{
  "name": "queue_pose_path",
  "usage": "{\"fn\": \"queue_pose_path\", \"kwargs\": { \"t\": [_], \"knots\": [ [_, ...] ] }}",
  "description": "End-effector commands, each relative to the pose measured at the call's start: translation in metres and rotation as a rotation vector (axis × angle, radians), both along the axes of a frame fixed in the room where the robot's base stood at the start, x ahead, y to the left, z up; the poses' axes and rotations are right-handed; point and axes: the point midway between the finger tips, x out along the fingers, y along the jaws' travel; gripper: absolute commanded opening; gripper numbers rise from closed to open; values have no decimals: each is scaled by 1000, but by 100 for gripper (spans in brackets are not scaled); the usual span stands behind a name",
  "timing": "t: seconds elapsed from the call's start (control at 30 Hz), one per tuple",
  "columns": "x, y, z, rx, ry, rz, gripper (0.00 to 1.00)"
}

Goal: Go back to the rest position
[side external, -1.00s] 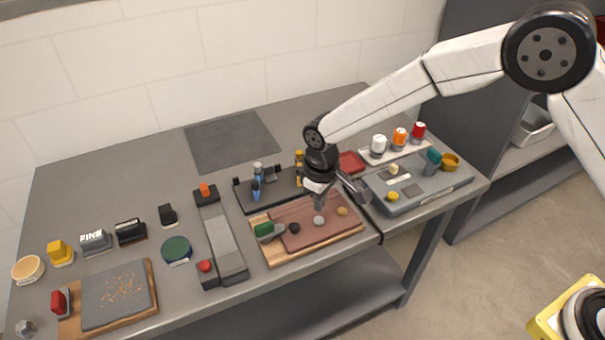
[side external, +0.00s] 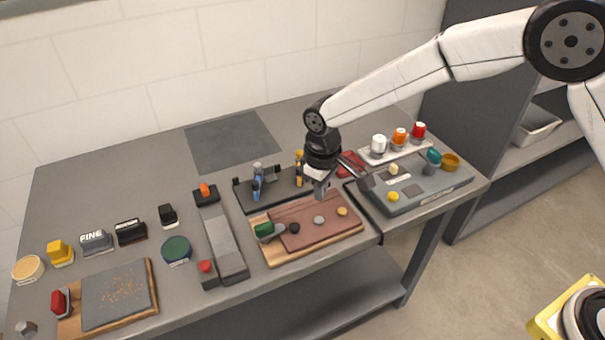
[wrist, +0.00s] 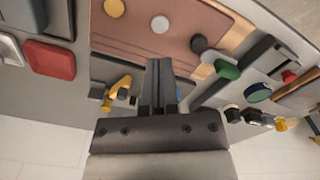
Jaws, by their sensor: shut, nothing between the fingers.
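My gripper (side external: 320,192) is shut and empty. It hangs above the reddish-brown board (side external: 315,236) on the wooden tray, clear of the small pieces there. In the wrist view the closed fingers (wrist: 159,64) point toward the same board, with nothing between them. A grey round piece (side external: 319,220), a yellow one (side external: 342,211) and a black one (side external: 294,228) lie on the board. A green-topped piece (side external: 264,229) lies at its left edge.
A black rack (side external: 245,200) with blue and yellow tools stands close behind the gripper. A red dish (side external: 350,163), a grey tray (side external: 415,205) and a white tray with coloured jars (side external: 372,157) are at right. Free counter lies around the dark mat (side external: 231,141).

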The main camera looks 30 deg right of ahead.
Motion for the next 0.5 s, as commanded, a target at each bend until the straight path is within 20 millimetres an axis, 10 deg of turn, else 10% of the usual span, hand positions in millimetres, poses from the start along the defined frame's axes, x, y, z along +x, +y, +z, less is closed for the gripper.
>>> {"fn": "queue_pose_path", "kwargs": {
  "t": [0.5],
  "knots": [
    [-29,-76,28,24,-60,-148,0]
  ]
}}
